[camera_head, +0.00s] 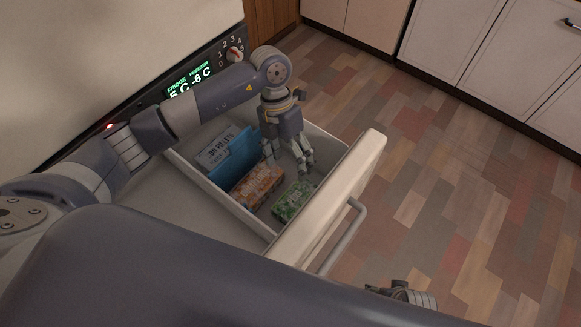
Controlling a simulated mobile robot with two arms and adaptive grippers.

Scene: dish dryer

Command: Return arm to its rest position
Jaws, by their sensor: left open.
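My left arm (205,103) reaches in from the left, over an open drawer (355,195). Its left gripper (288,168) points down over the back part of the drawer, with its fingers apart and nothing seen between them. An orange and white box (257,185) and a green box (293,201) lie in the drawer, below and in front of the gripper. A blue item (232,158) stands at the drawer's left side. Part of what may be my right arm shows at the bottom edge (405,294); its fingertips cannot be made out.
The drawer has a metal handle (343,237) on its pulled-out front. A fridge panel with a green display (190,82) and a knob (235,55) is close behind my left arm. White cabinets (480,45) line the back. The wooden floor (430,170) on the right is clear.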

